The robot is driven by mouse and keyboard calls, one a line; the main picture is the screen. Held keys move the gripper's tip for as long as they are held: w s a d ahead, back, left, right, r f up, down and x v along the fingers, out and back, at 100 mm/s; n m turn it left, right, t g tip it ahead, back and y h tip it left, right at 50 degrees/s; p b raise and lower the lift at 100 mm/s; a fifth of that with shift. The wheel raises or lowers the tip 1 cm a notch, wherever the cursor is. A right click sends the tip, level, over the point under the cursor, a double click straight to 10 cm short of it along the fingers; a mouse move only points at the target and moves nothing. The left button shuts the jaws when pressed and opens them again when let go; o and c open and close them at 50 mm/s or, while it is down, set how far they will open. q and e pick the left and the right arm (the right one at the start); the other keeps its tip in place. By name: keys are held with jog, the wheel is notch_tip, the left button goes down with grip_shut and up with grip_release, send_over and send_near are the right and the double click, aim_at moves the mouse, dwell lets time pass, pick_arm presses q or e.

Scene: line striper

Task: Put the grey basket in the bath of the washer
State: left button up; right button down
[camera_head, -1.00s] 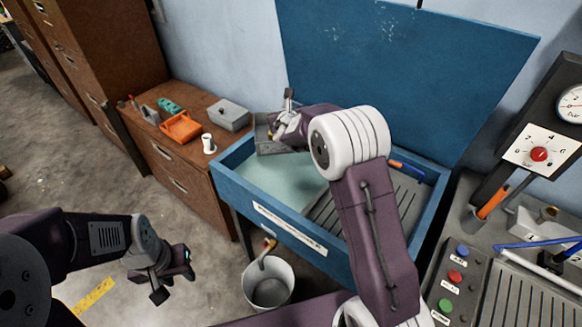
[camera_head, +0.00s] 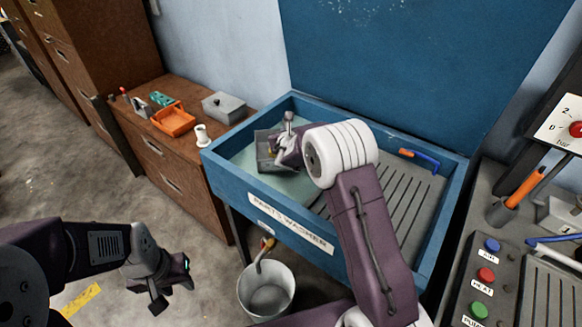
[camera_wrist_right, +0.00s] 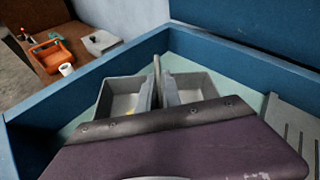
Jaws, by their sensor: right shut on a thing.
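The grey basket (camera_head: 264,150) is an open box with a raised middle divider or handle. It is at the left end of the blue parts washer, over the pale green bath (camera_head: 240,158). In the right wrist view the basket (camera_wrist_right: 120,95) shows inside the blue walls; I cannot tell whether it touches the bath floor. My right gripper (camera_head: 284,148) is shut on the basket, its fingertips partly hidden by my wrist. My left gripper (camera_head: 172,284) is open and empty, low above the floor at the left.
The washer's blue rim (camera_head: 222,125) surrounds the bath, with a ribbed drain board (camera_head: 400,205) and a blue-orange tool (camera_head: 420,158) at right. A brown cabinet (camera_head: 150,150) holds an orange tray (camera_head: 173,120) and a grey box (camera_head: 224,107).

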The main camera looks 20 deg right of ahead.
aim_at(265, 163)
notch_tip(265, 163, down, 6)
jog(key=shift+w+r, duration=0.1)
jog(key=shift+r, duration=0.15)
jog(key=shift+f+b, duration=0.4)
jog(key=shift+f, duration=1.55)
jog(key=c, duration=1.5)
grip_release()
jog(key=shift+s+r, duration=0.2)
jog(key=shift+s, duration=0.1)
jog(key=v, duration=0.7)
jog(key=shift+r, duration=0.1)
